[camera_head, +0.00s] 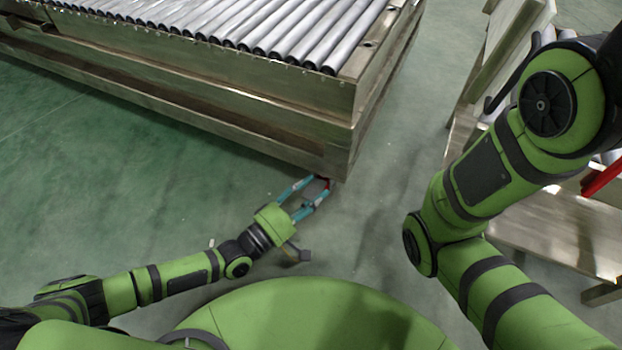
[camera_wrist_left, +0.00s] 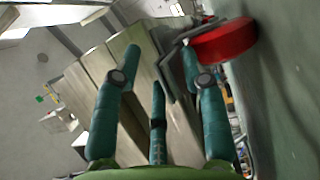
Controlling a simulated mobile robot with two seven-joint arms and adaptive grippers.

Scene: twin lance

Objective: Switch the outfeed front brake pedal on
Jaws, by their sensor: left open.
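The red brake pedal (camera_wrist_left: 225,41) shows large at the upper right of the left wrist view, on a dark bracket (camera_wrist_left: 178,52). In the left wrist view the gripper (camera_wrist_left: 162,58) has one finger beside the bracket and pedal. I cannot tell whether it touches. My right gripper is out of view.
The metal roller conveyor (camera_head: 240,98) fills the upper left. Another wooden-looking frame (camera_head: 545,220) stands at the right, with a red part (camera_head: 603,178) near my right arm. Green floor (camera_head: 130,190) is clear between the conveyor and my base.

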